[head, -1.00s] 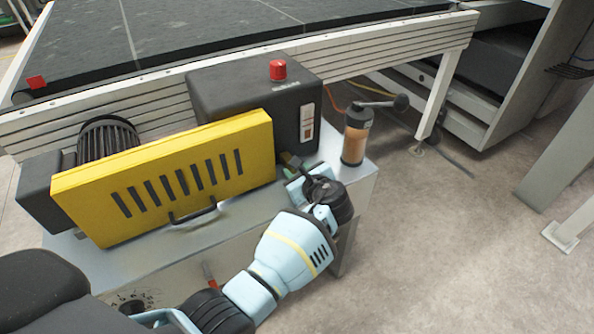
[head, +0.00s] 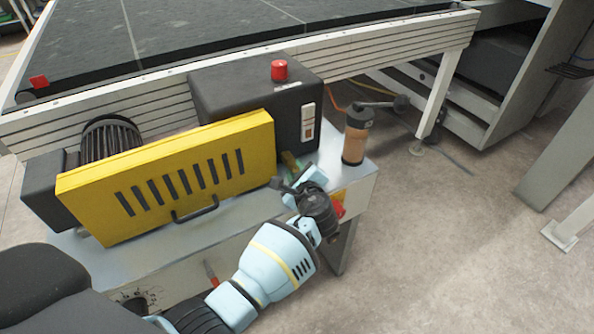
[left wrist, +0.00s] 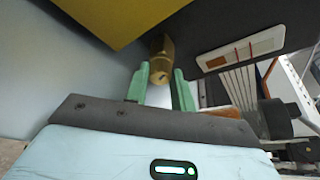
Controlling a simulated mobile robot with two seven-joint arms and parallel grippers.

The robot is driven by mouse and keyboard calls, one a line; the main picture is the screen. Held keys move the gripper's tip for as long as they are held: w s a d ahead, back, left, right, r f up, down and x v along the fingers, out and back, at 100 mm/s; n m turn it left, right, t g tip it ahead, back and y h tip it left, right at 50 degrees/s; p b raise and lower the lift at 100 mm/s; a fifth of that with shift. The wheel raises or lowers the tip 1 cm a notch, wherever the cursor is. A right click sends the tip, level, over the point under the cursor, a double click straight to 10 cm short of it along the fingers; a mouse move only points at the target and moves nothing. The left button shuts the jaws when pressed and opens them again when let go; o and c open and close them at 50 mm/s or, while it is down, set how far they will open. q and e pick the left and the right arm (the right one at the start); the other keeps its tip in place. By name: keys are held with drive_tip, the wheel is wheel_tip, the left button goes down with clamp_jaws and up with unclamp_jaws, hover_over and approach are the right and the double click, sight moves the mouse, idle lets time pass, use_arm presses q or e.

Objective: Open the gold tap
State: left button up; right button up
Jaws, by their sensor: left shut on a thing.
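The gold tap (left wrist: 162,62) shows in the left wrist view, below the yellow guard and beside the black box. My left gripper (left wrist: 161,74) has its two green fingers on either side of the tap and is shut on it. In the head view the tap (head: 289,159) is a small brass-coloured piece at the foot of the black box, and my left wrist partly hides it. My right gripper is not in view.
A yellow slotted guard (head: 160,180) with a black handle stands left of the gripper. A black box (head: 255,95) with a red button (head: 279,70) is behind. An orange-brown cylinder with a crank (head: 354,138) stands to the right. The floor at right is clear.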

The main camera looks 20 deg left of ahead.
use_arm(q)
drive_tip(key=o, duration=1)
drive_tip(key=p+v, duration=0.1)
drive_tip(key=v, duration=0.6)
drive_tip(key=shift+s+d, duration=0.25)
drive_tip(key=shift+s, duration=0.1)
drive_tip(key=shift+c, duration=0.5)
